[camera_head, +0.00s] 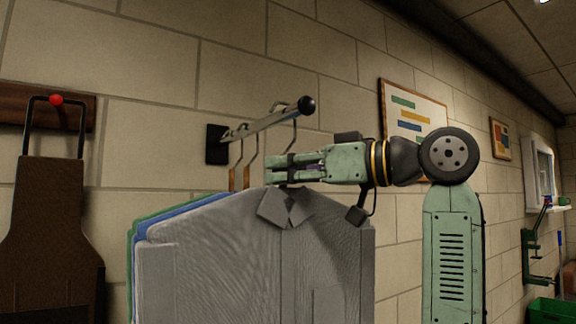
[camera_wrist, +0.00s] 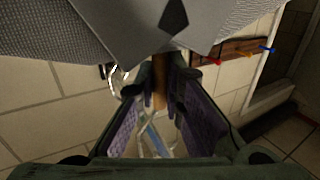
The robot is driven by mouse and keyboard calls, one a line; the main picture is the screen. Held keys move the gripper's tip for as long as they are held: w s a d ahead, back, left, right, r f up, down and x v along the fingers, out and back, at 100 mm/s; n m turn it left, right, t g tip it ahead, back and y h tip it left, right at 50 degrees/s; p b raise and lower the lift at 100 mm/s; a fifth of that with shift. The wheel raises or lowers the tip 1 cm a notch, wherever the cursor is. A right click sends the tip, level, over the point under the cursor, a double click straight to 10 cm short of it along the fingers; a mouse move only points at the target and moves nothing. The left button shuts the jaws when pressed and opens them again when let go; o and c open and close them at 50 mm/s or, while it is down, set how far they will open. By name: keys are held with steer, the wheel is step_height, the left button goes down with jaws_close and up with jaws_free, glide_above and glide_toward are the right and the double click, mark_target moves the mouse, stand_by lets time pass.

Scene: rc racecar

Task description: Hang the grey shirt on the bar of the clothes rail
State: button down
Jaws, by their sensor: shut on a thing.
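The grey shirt (camera_head: 235,255) hangs upright below my gripper (camera_head: 293,168), which is shut on its hanger just above the collar. In the wrist view, the shirt (camera_wrist: 135,25) fills the top, and the brown hanger neck (camera_wrist: 160,82) is between the fingers. The rail's bar (camera_head: 265,123) sticks out from the wall and ends in a black ball (camera_head: 307,105). A thin hook rises from my gripper to the bar near this ball; I cannot tell whether it rests on the bar.
A blue shirt (camera_head: 180,217) and a green shirt (camera_head: 136,228) show behind the grey one, with hooks at the bar. A brown apron (camera_head: 48,240) hangs from a red peg (camera_head: 56,99) at left. A green bin (camera_head: 548,311) stands at lower right.

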steer(key=shift+f, duration=0.1)
steer(key=c, duration=1.6)
jaws_free()
steer(key=shift+f, duration=0.1)
steer(key=shift+d, duration=0.1)
steer(key=v, duration=1.2)
